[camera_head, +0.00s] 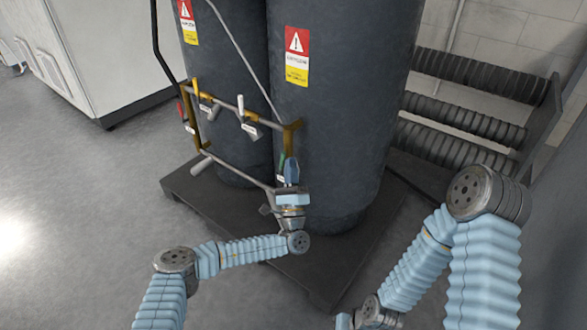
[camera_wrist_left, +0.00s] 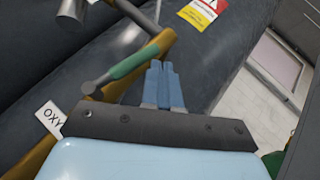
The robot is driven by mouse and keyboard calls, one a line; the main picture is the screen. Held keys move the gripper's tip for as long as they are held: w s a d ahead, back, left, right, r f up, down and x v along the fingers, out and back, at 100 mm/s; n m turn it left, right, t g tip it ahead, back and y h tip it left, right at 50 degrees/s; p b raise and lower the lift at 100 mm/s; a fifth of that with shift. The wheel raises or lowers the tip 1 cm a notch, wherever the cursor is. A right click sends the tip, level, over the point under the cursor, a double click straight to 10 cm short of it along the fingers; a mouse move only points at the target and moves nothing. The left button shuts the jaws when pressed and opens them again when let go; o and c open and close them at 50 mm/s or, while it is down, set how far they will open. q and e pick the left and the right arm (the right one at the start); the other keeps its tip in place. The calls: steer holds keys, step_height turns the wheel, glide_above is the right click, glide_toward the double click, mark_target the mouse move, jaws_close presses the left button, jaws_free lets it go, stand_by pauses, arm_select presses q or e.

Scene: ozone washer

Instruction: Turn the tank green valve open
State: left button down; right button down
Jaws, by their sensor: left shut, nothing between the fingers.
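The green valve handle (camera_head: 282,164) is on the brass pipework at the front of the right-hand dark tank (camera_head: 335,120). In the left wrist view the green handle (camera_wrist_left: 136,62) runs slantwise, with a grey stem end at its lower left. My left gripper (camera_head: 291,171) is shut and empty beside the handle. Its blue fingers (camera_wrist_left: 163,75) lie just right of the handle in the wrist view. I cannot tell whether they touch it. My right arm shows at the lower right, but its fingers are outside the view.
Valves with white handles (camera_head: 248,128), a yellow handle (camera_head: 206,97) and a red handle (camera_head: 181,109) sit along the pipework to the left. The tanks stand on a dark pallet (camera_head: 180,183). A ribbed rack (camera_head: 465,115) stands right. Floor at left is clear.

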steer(key=shift+a+r+p, duration=0.1)
steer(key=shift+r+p, duration=0.2)
steer(key=shift+r, duration=0.1)
stand_by(0.6)
